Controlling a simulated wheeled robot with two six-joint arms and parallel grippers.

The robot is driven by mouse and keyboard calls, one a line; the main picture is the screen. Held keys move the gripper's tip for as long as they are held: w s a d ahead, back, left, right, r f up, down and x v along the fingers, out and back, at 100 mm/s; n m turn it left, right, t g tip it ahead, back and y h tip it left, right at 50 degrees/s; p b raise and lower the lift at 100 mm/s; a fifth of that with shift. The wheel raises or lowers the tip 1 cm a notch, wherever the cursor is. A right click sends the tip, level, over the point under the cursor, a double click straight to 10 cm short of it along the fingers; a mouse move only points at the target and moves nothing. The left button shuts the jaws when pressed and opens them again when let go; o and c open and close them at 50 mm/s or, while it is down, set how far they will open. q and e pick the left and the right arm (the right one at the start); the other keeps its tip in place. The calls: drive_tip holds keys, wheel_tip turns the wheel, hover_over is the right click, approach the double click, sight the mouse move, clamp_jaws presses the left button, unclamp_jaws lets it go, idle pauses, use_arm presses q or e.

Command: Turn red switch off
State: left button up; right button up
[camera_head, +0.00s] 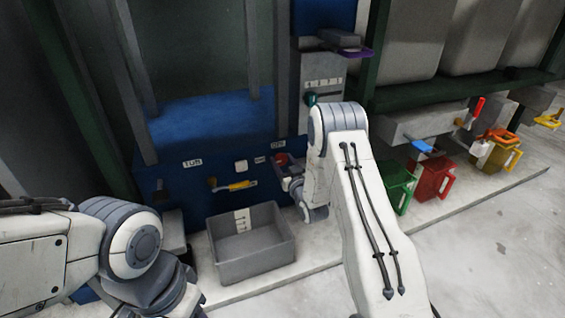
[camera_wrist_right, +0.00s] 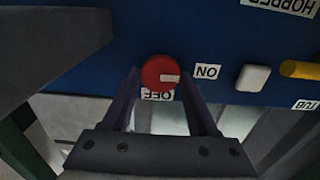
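The red switch (camera_head: 281,159) is a round knob on the blue front panel of the press. In the right wrist view, which shows the labels upside down, the red switch (camera_wrist_right: 156,72) has a white mark that points toward the ON label (camera_wrist_right: 207,72). The OFF label (camera_wrist_right: 158,95) sits below the knob in that view. My right gripper (camera_wrist_right: 158,78) is open, with one finger on each side of the knob. Contact cannot be told. In the head view my right arm partly hides this gripper (camera_head: 290,172). The fingers of my left gripper are not in view.
A white button (camera_head: 241,166) and a yellow handle (camera_head: 241,185) are on the same panel. A grey tub (camera_head: 252,268) stands on the ledge below. Green (camera_head: 398,188) and red (camera_head: 434,179) containers stand at the right. The floor at the right is clear.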

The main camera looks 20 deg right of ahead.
drive_tip(key=c, duration=0.7)
drive_tip(key=m+p, duration=0.2)
drive_tip(key=shift+r+m+p, duration=0.1)
drive_tip(key=shift+m+p, duration=0.25)
drive_tip(key=shift+m, duration=0.05)
drive_tip(key=m+p, duration=0.4)
drive_tip(key=m, duration=0.1)
drive_tip(key=shift+d+m, duration=0.15)
drive_tip(key=shift+m, duration=0.15)
drive_tip(key=m+p, duration=0.2)
drive_tip(key=m, duration=0.1)
drive_tip(key=m+p, duration=0.1)
drive_tip(key=m, duration=0.1)
drive_tip(key=shift+s+f, duration=0.1)
drive_tip(key=shift+f, duration=0.15)
drive_tip(key=shift+f+m+p, duration=0.2)
drive_tip(key=shift+m+p, duration=0.85)
drive_tip(key=shift+m, duration=1.25)
